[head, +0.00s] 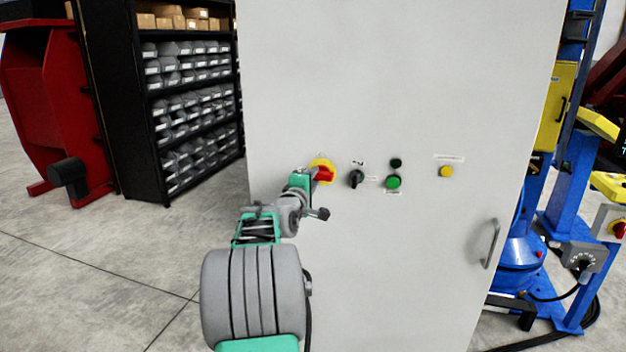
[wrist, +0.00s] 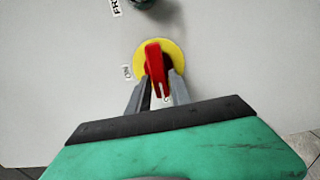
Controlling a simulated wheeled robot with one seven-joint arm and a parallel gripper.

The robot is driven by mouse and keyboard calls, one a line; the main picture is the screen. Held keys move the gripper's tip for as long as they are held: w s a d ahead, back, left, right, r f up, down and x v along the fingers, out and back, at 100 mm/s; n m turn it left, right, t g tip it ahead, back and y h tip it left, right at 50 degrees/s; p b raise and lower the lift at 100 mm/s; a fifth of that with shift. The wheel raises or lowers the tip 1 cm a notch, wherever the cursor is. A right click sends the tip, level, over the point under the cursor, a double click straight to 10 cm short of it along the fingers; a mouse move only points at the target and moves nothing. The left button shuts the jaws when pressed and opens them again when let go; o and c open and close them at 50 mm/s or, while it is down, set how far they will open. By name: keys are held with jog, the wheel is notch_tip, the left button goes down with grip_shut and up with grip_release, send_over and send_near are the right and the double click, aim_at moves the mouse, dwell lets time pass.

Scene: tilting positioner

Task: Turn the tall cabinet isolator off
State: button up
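The tall grey cabinet (head: 400,90) fills the middle of the head view. Its isolator has a red handle (head: 325,174) on a yellow disc (head: 322,163), at the left of a row of controls. In the head view the handle lies roughly sideways. The wrist view shows the red handle (wrist: 155,65) on the yellow disc (wrist: 172,48), with a small label at its left. My gripper (wrist: 160,82) has one finger on each side of the handle. Gaps show between fingers and handle, so it looks open. Contact at the tips is hidden.
Right of the isolator are a black selector knob (head: 356,178), a green button (head: 393,182) and a yellow button (head: 446,171). The door handle (head: 490,243) sticks out at lower right. A bin rack (head: 165,100) stands left, the blue positioner (head: 520,245) right.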

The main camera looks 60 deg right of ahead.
jog(key=o, duration=0.3)
jog(key=s+a+b, duration=0.1)
jog(key=a, duration=0.6)
jog(key=shift+s+a+b, duration=0.15)
jog(key=shift+a+b, duration=0.2)
